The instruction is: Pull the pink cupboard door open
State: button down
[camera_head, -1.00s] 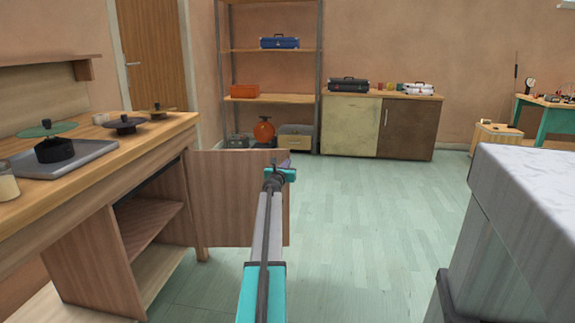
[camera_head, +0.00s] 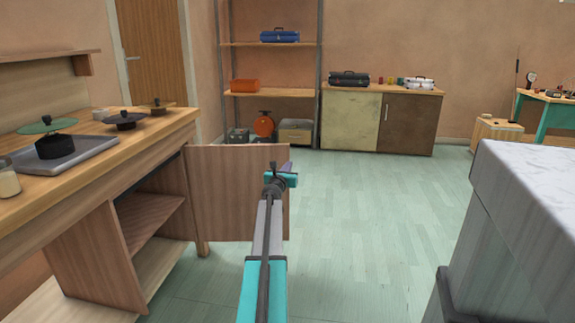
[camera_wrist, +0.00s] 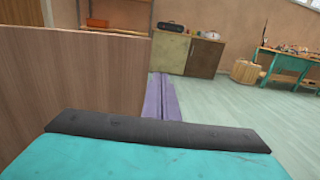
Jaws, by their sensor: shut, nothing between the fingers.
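The pinkish-brown cupboard door (camera_head: 235,195) stands swung wide open at the right end of the wooden counter unit, with the shelves inside exposed. In the wrist view the door (camera_wrist: 75,85) fills the left side as a flat wooden panel. My gripper (camera_head: 286,168) is at the door's free right edge, near its top. Its purple fingers (camera_wrist: 162,96) are shut together and empty, beside the door's edge. I cannot tell whether they touch the door. No handle shows on the visible face.
The counter (camera_head: 150,130) holds a hob tray and several lids. A marble-topped block (camera_head: 530,170) stands close on the right. A low cabinet (camera_head: 350,122) and a shelf rack (camera_head: 268,93) are at the back. The floor in the middle is clear.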

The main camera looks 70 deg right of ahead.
jog(key=a, duration=0.1)
jog(key=s+a, duration=0.1)
jog(key=a, duration=0.2)
jog(key=shift+s+a, duration=0.25)
jog(key=shift+a, duration=0.1)
jog(key=shift+p, duration=0.3)
